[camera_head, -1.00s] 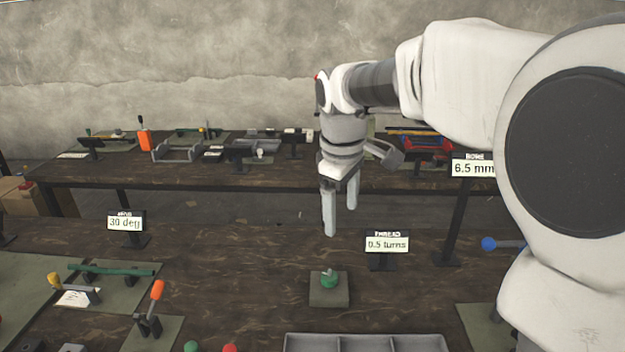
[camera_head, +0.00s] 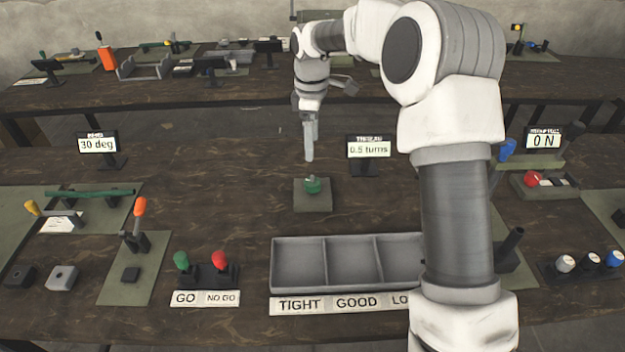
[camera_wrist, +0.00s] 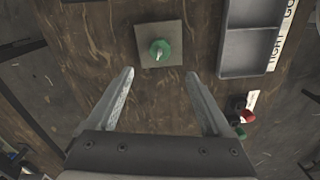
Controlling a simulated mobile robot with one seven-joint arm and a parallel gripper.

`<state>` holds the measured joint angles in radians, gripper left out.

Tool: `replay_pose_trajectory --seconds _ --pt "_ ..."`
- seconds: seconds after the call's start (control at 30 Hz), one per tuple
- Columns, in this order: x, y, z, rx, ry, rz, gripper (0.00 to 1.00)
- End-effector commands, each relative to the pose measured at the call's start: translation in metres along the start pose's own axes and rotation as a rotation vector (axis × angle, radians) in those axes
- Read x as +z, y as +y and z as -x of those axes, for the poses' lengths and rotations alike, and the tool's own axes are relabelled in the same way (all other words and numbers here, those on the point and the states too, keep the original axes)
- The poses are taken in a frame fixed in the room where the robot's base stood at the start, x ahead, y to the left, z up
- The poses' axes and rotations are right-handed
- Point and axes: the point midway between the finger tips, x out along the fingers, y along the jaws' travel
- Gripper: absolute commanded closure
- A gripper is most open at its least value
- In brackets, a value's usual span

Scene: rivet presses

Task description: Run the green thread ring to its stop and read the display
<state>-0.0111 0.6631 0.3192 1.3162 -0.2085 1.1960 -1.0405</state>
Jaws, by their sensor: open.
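The green thread ring (camera_head: 312,185) sits on a stud on a square grey-green plate (camera_head: 313,203) in the middle of the near bench. The thread display (camera_head: 368,149) stands behind and right of it and reads 0.5 turns. My gripper (camera_head: 309,158) points down above and slightly behind the ring, apart from it. In the wrist view my gripper (camera_wrist: 160,85) is open and empty. The ring (camera_wrist: 160,50) shows there beyond the fingertips, between their lines, with a pale pin at its centre.
A grey tray (camera_head: 275,262) labelled TIGHT, GOOD and a partly hidden third word lies in front. Green (camera_head: 181,261) and red (camera_head: 220,261) knobs stand left of it. An orange-handled lever (camera_head: 140,207) rises further left. Bare wood surrounds the ring's plate.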

Motion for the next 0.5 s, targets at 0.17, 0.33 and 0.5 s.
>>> replay_pose_trajectory --seconds 0.17,0.33,0.5 --pt "0.001 -0.001 -0.043 -0.003 -0.001 -0.001 0.16" --pt "0.0 -0.001 -0.079 -0.003 -0.001 0.0 0.16" --pt "0.001 0.0 -0.106 -0.001 -0.001 -0.001 0.16"
